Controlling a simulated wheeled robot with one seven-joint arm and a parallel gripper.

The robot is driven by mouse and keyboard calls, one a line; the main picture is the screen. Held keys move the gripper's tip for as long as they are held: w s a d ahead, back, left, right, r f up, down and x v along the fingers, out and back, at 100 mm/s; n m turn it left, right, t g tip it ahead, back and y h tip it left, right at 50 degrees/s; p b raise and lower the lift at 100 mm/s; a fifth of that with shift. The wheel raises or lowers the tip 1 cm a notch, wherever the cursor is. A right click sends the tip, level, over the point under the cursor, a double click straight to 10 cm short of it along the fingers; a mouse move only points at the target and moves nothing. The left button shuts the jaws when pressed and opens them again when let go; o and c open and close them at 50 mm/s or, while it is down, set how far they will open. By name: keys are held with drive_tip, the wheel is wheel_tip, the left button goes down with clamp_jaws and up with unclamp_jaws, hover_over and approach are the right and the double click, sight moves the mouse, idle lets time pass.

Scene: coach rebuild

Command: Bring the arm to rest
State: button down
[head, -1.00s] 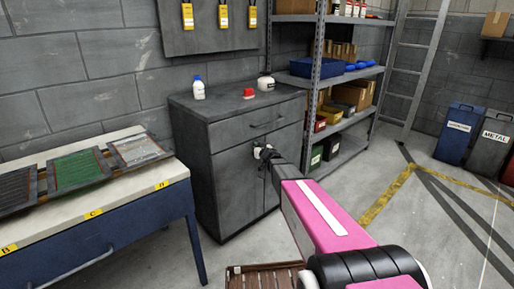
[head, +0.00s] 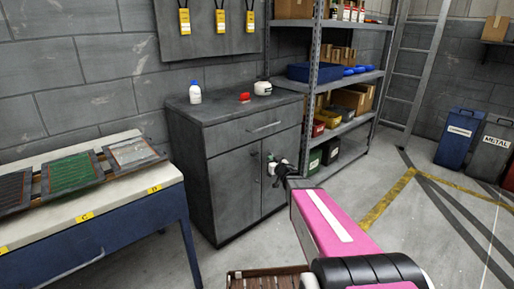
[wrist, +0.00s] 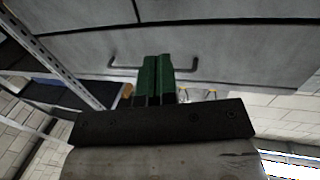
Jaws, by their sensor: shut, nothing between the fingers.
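My gripper (head: 271,158) is in front of the grey cabinet's (head: 222,178) doors, near the right door's edge, in the head view. In the wrist view its green fingers (wrist: 153,80) are together with nothing between them. Behind them is a grey cabinet face with a dark bar handle (wrist: 112,62). My pink arm reaches up from the lower right of the head view. I cannot tell exactly how far the fingertips are from the cabinet front.
A white bottle (head: 195,92), a red item (head: 244,97) and a white jar (head: 262,88) stand on the cabinet. A workbench (head: 100,220) with trays is at left. A metal shelf (head: 313,85) stands at right. A wooden crate (head: 268,272) sits below.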

drive_tip(key=s+d+f+m+g+h, duration=0.65)
drive_tip(key=s+h, duration=0.25)
drive_tip(key=s, duration=0.3)
drive_tip(key=s+a+f+n+g+y, duration=0.1)
drive_tip(key=s+a+g, duration=0.1)
drive_tip(key=s+g, duration=0.3)
drive_tip(key=s+a+f+n+g+y, duration=0.1)
drive_tip(key=s+g, duration=0.4)
drive_tip(key=s, duration=0.7)
drive_tip(key=shift+s+a+f, duration=0.4)
drive_tip(key=shift+a+f, duration=0.4)
